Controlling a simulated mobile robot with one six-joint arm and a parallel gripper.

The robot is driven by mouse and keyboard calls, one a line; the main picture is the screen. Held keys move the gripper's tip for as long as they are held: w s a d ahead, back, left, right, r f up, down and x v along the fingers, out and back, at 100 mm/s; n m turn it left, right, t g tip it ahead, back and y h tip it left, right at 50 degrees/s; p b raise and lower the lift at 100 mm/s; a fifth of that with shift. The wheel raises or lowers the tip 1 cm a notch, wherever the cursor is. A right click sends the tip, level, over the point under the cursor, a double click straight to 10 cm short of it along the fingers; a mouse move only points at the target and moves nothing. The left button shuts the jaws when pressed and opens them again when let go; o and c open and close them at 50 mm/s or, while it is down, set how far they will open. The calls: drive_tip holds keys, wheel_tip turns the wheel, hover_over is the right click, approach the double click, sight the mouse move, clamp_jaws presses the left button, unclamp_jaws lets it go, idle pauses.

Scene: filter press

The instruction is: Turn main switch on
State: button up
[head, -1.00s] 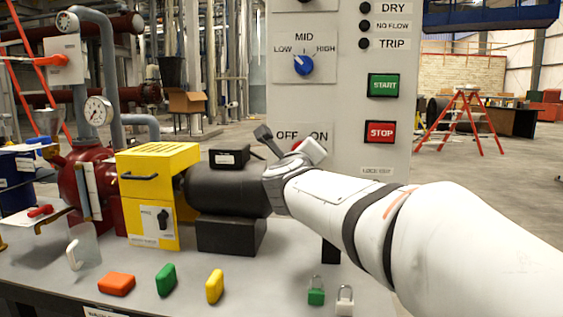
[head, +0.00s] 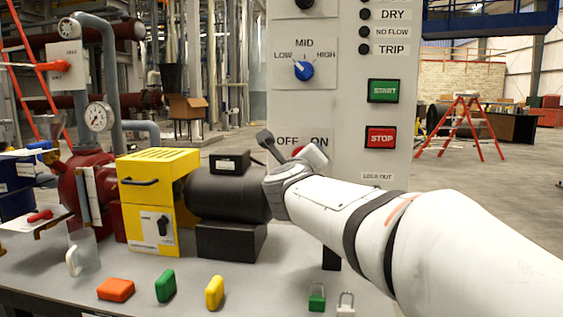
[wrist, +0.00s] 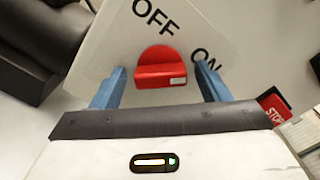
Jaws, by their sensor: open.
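The main switch is a red rotary knob (wrist: 160,68) on a light plate marked OFF and ON, seen large in the wrist view. Its red handle bar lies crosswise between my two blue fingers. My gripper (wrist: 160,92) is open, one finger on each side of the knob; I cannot tell whether they touch it. In the head view my gripper (head: 290,160) is at the panel's OFF/ON plate (head: 318,138) and covers most of the knob; only a bit of red shows.
The grey panel (head: 340,100) also carries a blue selector (head: 303,70), a green START button (head: 384,91) and a red STOP button (head: 380,137). A black motor (head: 228,193) and yellow guard (head: 155,180) stand left of my gripper. Padlocks (head: 317,298) lie on the table below.

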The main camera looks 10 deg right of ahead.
drive_tip(key=shift+s, duration=0.1)
drive_tip(key=p+v, duration=0.2)
drive_tip(key=v, duration=0.5)
drive_tip(key=shift+s+a, duration=0.15)
drive_tip(key=shift+s, duration=0.1)
drive_tip(key=shift+r, duration=0.15)
